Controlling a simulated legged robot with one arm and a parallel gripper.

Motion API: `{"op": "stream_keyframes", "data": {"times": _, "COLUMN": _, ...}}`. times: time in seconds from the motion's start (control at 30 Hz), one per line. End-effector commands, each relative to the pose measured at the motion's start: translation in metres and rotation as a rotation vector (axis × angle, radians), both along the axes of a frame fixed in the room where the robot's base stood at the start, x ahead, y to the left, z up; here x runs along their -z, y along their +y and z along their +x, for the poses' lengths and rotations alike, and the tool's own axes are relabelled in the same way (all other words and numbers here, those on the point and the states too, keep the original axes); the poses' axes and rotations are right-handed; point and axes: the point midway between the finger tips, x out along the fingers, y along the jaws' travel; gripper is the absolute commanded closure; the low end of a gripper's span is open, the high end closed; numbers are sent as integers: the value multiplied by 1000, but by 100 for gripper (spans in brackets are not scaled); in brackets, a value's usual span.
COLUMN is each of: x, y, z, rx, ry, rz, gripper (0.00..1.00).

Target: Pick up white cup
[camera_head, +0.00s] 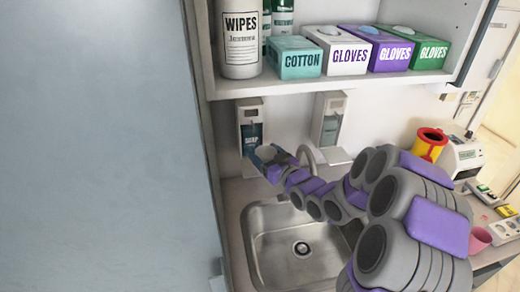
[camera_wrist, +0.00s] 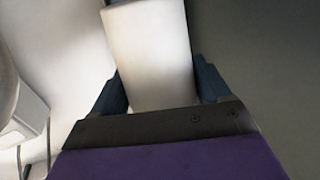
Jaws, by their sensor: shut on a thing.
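My gripper (camera_head: 268,157) is at the lower part of the left wall dispenser (camera_head: 250,108), above the back left of the sink. In the wrist view my gripper (camera_wrist: 160,88) has its two dark blue fingers on either side of a smooth white thing (camera_wrist: 148,50), shut on it. A small dark blue patch shows at its top edge. I cannot tell whether this white thing is the white cup or part of the dispenser. No clear cup rim or handle shows on it. In the head view the fingers largely hide it.
A second dispenser (camera_head: 328,118) hangs to the right, near the tap. A shelf (camera_head: 330,84) with boxes and bottles is above my arm. The steel sink (camera_head: 262,262) is below. A pink cup (camera_head: 478,238) and a yellow bin (camera_head: 428,146) stand on the right counter.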

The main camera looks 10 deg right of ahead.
Motion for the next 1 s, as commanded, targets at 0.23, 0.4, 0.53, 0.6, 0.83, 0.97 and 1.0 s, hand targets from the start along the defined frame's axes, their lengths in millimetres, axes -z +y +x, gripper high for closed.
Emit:
{"op": "stream_keyframes", "data": {"times": 0.23, "x": -3, "y": -9, "z": -27, "rx": 1, "ry": 1, "rz": -2, "gripper": 60}}
{"op": "stream_keyframes", "data": {"times": 0.4, "x": -3, "y": -13, "z": -42, "rx": 1, "ry": 4, "rz": 1, "gripper": 60}}
{"op": "stream_keyframes", "data": {"times": 0.53, "x": -4, "y": -16, "z": -51, "rx": 1, "ry": 3, "rz": -2, "gripper": 60}}
{"op": "stream_keyframes", "data": {"times": 0.6, "x": -5, "y": -18, "z": -54, "rx": 1, "ry": 2, "rz": -2, "gripper": 60}}
{"op": "stream_keyframes", "data": {"times": 0.83, "x": -6, "y": -20, "z": -63, "rx": 0, "ry": 1, "rz": -1, "gripper": 60}}
{"op": "stream_keyframes", "data": {"times": 0.97, "x": -6, "y": -20, "z": -65, "rx": 0, "ry": 1, "rz": 0, "gripper": 60}}
{"op": "stream_keyframes", "data": {"times": 1.0, "x": -6, "y": -20, "z": -66, "rx": 0, "ry": 1, "rz": 0, "gripper": 60}}
